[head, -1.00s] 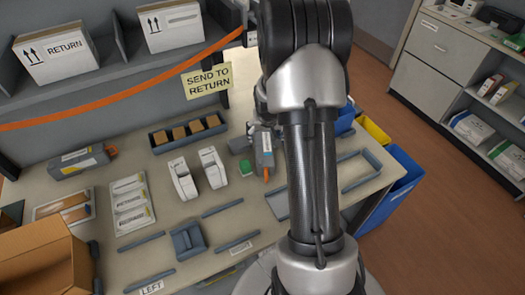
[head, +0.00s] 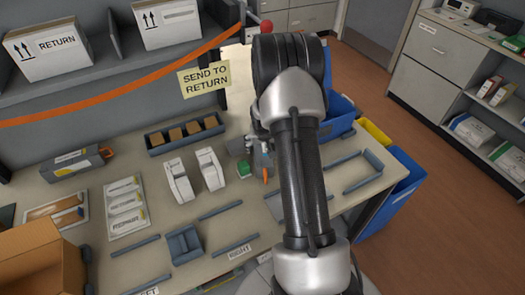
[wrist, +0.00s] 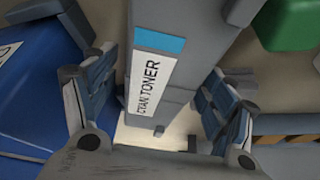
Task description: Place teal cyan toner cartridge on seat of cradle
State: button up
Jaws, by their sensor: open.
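The cyan toner cartridge (wrist: 174,62) is grey with a blue patch and a white "CYAN TONER" label in the wrist view. In the head view its orange end (head: 265,176) shows beside my arm; most of the rest is hidden. My gripper (wrist: 153,104) is open, with one finger on each side of the cartridge. I cannot tell whether either finger touches it. A blue-grey block with raised sides (head: 184,243), probably the cradle, stands empty on the bench at front centre, among low rails.
Two white cartons (head: 209,168) and a green object (head: 215,141) stand left of the cartridge. Another grey, orange-ended cartridge (head: 78,165) lies at the left. A dark tray of brown blocks (head: 158,149) is behind. Blue bins (head: 392,205) stand off the bench's right edge.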

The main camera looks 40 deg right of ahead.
jog(key=shift+r, duration=0.1)
jog(key=c, duration=1.8)
jog(key=shift+c, duration=0.2)
jog(key=shift+r, duration=0.1)
notch_tip(320, 180, up, 20)
jog(key=p, duration=0.5)
